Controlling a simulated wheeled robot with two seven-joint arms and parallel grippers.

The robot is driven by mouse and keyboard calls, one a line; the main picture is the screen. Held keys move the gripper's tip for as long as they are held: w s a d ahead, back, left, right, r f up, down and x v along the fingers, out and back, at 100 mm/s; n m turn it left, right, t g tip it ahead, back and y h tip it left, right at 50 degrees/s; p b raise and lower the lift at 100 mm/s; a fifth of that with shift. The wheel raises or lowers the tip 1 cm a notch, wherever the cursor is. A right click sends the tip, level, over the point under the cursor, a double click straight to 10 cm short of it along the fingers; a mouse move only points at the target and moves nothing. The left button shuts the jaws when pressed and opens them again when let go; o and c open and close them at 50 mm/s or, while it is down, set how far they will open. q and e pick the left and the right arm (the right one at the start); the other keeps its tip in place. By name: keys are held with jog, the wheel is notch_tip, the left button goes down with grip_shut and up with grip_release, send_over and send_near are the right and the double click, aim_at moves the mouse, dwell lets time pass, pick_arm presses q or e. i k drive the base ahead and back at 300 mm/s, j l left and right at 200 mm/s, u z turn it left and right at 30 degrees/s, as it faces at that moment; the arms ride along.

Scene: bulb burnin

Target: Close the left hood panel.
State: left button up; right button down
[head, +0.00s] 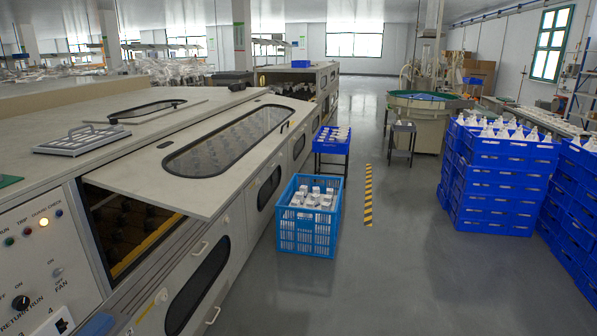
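The hood panel (135,184) is a beige sheet with a long rounded window (228,140), on the machine at the left of the head view. Its near end stands raised above a dark opening (125,225), so it is partly open there. Inside the opening a yellow rail and dim rounded shapes show. I cannot tell whether the panel's far end is also raised. Neither of my grippers is in view.
A control face (40,265) with knobs and lamps is at the near left. A grey slotted tray (82,140) lies on the machine top. A blue crate (308,235) with white boxes stands beside the machine. Stacked blue crates (495,190) are at the right. The aisle between is clear.

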aim_at(143, 174)
jog(key=i+l+z, duration=0.15)
jog(key=i, duration=0.95)
jog(key=i+l+z, duration=0.15)
jog(key=i, duration=0.95)
